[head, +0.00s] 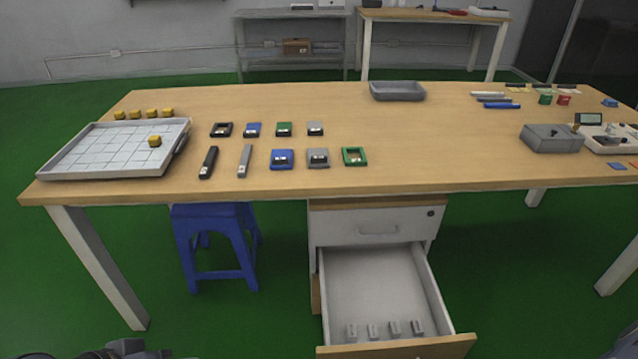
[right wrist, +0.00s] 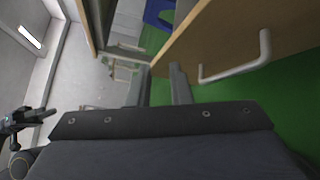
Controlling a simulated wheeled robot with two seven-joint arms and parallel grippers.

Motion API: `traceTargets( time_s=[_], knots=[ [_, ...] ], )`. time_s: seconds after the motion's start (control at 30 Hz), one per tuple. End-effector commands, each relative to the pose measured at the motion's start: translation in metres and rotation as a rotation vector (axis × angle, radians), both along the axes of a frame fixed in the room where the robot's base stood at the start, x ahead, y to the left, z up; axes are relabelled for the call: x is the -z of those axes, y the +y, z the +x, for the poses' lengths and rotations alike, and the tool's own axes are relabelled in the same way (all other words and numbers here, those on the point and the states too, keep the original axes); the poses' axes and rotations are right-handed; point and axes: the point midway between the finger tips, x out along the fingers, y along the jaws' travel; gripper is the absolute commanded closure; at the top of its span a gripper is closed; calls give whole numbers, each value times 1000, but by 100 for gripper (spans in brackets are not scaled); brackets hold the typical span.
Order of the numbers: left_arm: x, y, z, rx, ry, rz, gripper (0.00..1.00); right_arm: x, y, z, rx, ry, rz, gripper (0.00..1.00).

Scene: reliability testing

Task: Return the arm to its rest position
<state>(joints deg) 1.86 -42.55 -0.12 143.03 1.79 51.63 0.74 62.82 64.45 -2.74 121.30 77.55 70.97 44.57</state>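In the right wrist view my right gripper (right wrist: 162,72) shows two grey fingers with a gap between them and nothing held. A wooden drawer front with a pale bar handle (right wrist: 240,66) is beyond and to the right of the fingers, apart from them. In the head view only dark parts of my arms show, cut off at the bottom left edge and bottom right corner. A dark gripper-like part of mine (right wrist: 22,122) is at the left edge of the right wrist view; its fingers are unclear.
The open drawer (head: 385,285) juts out below the wooden table (head: 420,150), with several small grey blocks inside. A blue stool (head: 215,240) stands left of it. A white gridded tray (head: 95,155), small coloured parts and a grey box (head: 552,139) are on the table.

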Motion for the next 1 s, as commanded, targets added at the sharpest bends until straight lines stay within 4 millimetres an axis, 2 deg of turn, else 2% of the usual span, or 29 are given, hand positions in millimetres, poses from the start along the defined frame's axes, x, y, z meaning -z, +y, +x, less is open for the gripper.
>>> traceTargets(
  time_s=[0.03, 0.1, 0.23, 0.4, 0.57, 0.7, 0.8, 1.0],
  knots=[
    [0, 0, 0, 0, 0, 0, 64, -28, 3, 7, -115, -104, -108, 82],
    [0, 0, 0, 0, 0, 0, 64, -59, 10, 9, -264, -241, -241, 82],
    [0, 0, 0, 0, 0, 0, 64, -111, 26, 4, -535, -504, -489, 82],
    [0, 0, 0, 0, 0, 0, 64, -165, 45, -17, -874, -867, -809, 82],
    [0, 0, 0, 0, 0, 0, 64, -202, 53, -42, -1169, -1218, -1116, 82],
    [0, 0, 0, 0, 0, 0, 64, -227, 52, -61, -1399, -1513, -1391, 82],
    [0, 0, 0, 0, 0, 0, 64, -239, 49, -70, -1521, -1677, -1556, 82],
    [0, 0, 0, 0, 0, 0, 64, -258, 40, -80, -1681, -1899, -1824, 82]
  ],
)
